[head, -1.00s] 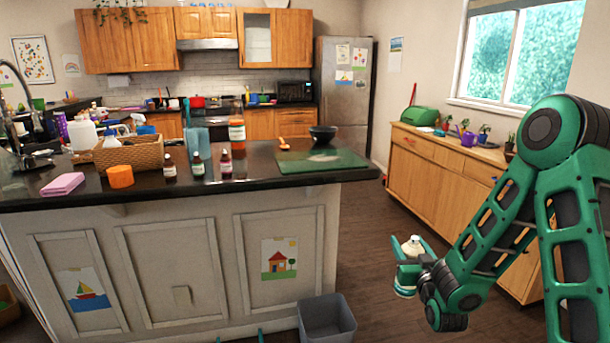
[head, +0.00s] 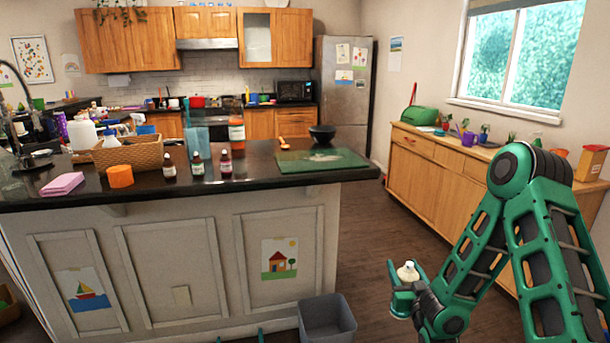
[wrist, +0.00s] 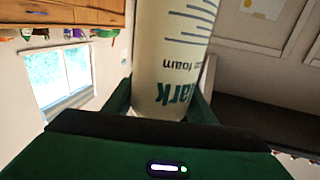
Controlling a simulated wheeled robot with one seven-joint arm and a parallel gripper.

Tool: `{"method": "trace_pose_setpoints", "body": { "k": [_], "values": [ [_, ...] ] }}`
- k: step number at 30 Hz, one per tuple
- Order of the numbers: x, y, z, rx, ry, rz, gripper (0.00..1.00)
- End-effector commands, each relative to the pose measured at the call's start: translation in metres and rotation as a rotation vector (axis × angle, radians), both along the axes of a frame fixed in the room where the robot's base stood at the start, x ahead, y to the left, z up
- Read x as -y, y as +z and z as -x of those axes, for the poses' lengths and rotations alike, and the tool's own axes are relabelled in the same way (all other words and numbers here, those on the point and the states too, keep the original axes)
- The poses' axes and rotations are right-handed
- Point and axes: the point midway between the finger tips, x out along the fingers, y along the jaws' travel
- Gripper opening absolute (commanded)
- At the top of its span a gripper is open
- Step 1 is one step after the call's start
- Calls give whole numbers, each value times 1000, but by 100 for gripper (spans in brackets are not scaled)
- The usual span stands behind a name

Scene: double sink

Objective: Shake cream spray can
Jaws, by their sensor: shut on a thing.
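The cream spray can (head: 406,273) is white with a cream-coloured top and stands roughly upright in my gripper (head: 403,290), above the floor to the right of the island. In the wrist view the can (wrist: 172,60) fills the middle, with dark lettering including "foam" upside down. My gripper (wrist: 165,108) is shut on it, with a green finger on each side. The can's lower part is mostly hidden by the gripper in the head view.
The dark-topped island (head: 230,180) stands to the left, with bottles, a basket (head: 130,155) and a green cutting board (head: 318,160). A grey bin (head: 327,318) is on the floor by it. A wooden sideboard (head: 425,175) lines the right wall. Open floor lies between.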

Motion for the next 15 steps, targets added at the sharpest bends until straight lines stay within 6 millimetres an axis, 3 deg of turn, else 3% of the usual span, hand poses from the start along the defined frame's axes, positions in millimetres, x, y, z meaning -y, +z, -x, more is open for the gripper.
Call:
{"method": "trace_pose_setpoints", "body": {
  "k": [3,9,12,15],
  "values": [
    [0,31,0,8,0,1,0],
    [1,71,0,7,0,1,0],
    [1,87,0,6,0,-1,0],
    [0,84,0,-1,0,-2,0]
  ]
}}
